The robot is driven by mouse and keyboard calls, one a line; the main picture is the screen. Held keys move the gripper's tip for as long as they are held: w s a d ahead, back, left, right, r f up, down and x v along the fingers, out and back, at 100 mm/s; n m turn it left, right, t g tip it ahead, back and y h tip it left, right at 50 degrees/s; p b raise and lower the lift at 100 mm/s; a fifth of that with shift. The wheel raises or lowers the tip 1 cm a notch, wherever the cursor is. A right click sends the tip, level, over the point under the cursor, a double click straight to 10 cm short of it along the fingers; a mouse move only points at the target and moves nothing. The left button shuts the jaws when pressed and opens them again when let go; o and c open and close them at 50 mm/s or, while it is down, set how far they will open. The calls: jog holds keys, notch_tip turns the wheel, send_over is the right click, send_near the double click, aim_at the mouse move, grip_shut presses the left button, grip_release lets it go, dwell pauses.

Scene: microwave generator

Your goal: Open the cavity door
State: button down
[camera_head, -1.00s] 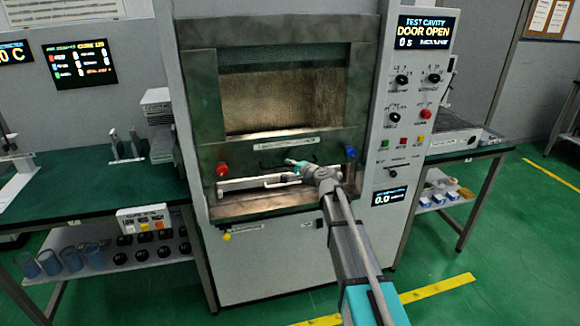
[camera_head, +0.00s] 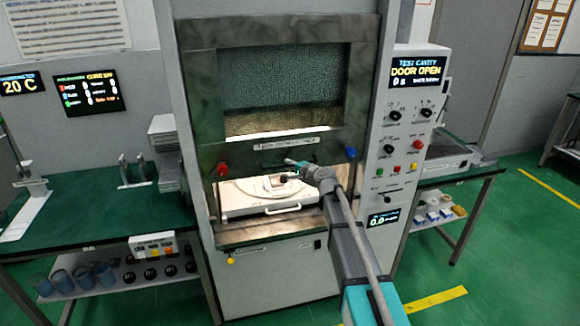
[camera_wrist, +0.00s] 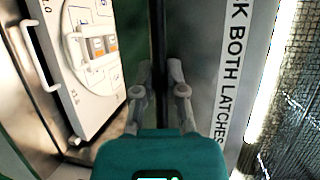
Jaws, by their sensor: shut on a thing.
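The cavity door (camera_head: 205,110) is a dark grey-green framed panel with a mesh window. It stands raised, with a lit gap below it. My gripper (camera_head: 293,165) is at the door's lower part, just under the white label (camera_head: 285,133). In the wrist view my gripper (camera_wrist: 160,80) is shut on a dark bar, the door handle (camera_wrist: 159,25). The label beside it reads "...K BOTH LATCHES". A red knob (camera_head: 222,169) and a blue knob (camera_head: 351,153) sit at the door's lower left and right.
A white tray (camera_head: 240,203) with a round plate and front handle shows in the gap; the wrist view also shows it (camera_wrist: 75,110). The display (camera_head: 416,71) reads "DOOR OPEN". Green-topped benches (camera_head: 90,220) stand left and right.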

jog(key=p, duration=1.8)
send_near(279, 112)
jog(key=x, duration=0.4)
jog(key=shift+w+a, duration=0.1)
jog(key=c, duration=0.7)
grip_release()
jog(key=shift+f, duration=0.1)
notch_tip(279, 112, down, 31)
jog(key=b, duration=3)
jog(key=shift+b, duration=0.35)
